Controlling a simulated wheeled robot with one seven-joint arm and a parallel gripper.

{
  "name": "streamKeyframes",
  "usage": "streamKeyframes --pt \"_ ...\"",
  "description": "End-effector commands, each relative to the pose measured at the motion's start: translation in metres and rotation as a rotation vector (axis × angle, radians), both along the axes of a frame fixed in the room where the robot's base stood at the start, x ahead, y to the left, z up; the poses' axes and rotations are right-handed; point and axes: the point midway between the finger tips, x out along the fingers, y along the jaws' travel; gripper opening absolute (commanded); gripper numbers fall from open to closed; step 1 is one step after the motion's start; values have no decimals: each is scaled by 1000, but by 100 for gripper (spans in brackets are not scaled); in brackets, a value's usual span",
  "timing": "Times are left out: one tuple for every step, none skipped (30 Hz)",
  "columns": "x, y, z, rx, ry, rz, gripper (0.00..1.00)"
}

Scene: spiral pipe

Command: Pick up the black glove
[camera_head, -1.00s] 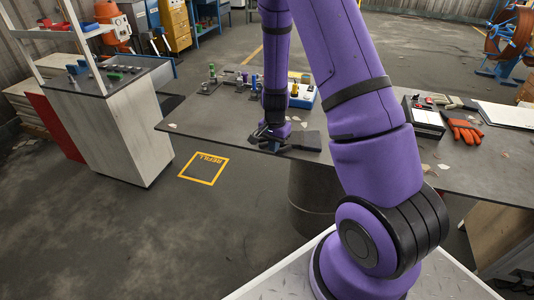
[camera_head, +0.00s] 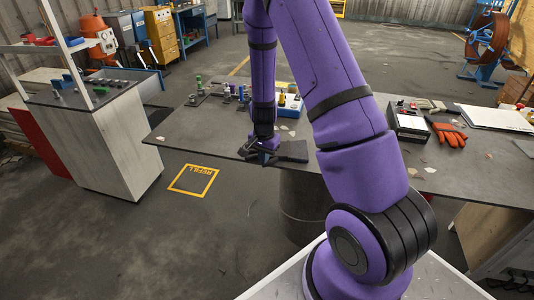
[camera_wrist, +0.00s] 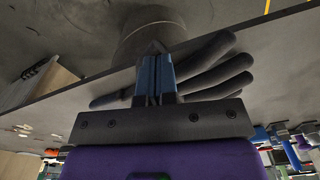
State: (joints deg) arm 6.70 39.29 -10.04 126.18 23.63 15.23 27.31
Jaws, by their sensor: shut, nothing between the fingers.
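The black glove (camera_head: 293,151) lies on the dark table near its front edge, just right of my gripper. In the wrist view the glove (camera_wrist: 218,72) shows its fingers pointing to the right, with another part reaching out to the left of my gripper. My gripper (camera_head: 262,157) is low over the table edge at the glove. In the wrist view its blue fingers (camera_wrist: 154,75) are together, with nothing visible between them, and cover the middle of the glove. I cannot tell whether the fingertips touch it.
The table (camera_head: 200,138) carries orange gloves (camera_head: 447,134), a black-and-white box (camera_head: 408,122) and a white board (camera_head: 495,117) on the right. Small coloured items stand behind my gripper. A cart (camera_head: 115,150) stands left. A dark drum (camera_head: 303,210) is under the table.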

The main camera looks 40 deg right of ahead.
Motion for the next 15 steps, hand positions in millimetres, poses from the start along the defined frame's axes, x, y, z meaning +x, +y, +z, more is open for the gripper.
streamKeyframes --pt "-12 17 -7 14 28 11 0" --pt "-14 20 -7 15 28 11 0" --pt "-14 21 -7 15 27 10 0" --pt "-14 22 -7 13 26 9 0" --pt "-14 21 -6 12 25 9 0" --pt "-13 20 -6 11 22 8 0" --pt "-13 20 -6 11 21 7 0" --pt "-13 19 -5 11 21 7 0" --pt "-12 19 -5 11 20 7 0" --pt "-12 19 -5 10 19 7 0" --pt "-12 19 -5 10 18 7 0" --pt "-12 19 -4 9 18 7 0" --pt "-11 19 -3 10 17 7 0" --pt "-11 18 -2 9 16 7 0" --pt "-11 18 1 8 15 7 0"
